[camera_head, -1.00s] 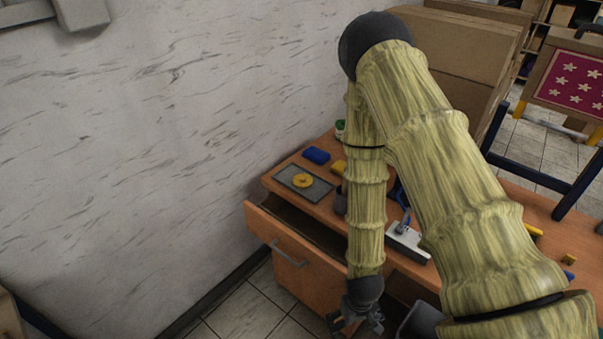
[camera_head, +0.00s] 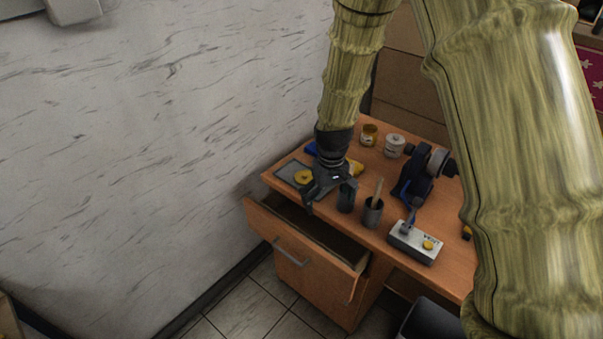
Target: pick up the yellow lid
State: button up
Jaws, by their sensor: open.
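A round yellow piece (camera_head: 303,177), which looks like the yellow lid, lies on a grey rectangular mat (camera_head: 287,170) at the desk's left end. My gripper (camera_head: 329,196) points down with its jaws open and empty. In the picture it is just right of the yellow piece and partly covers the mat's right side. I cannot tell its exact height above the desk.
The wooden desk (camera_head: 447,269) has an open drawer (camera_head: 305,235) below my gripper. A dark cup (camera_head: 346,196), a grey cup with a brush (camera_head: 372,212), a white box (camera_head: 414,243) and a blue-black machine (camera_head: 420,175) stand to the right. Jars stand behind.

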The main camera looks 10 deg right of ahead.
aim_at(303, 177)
jog(key=i, duration=0.85)
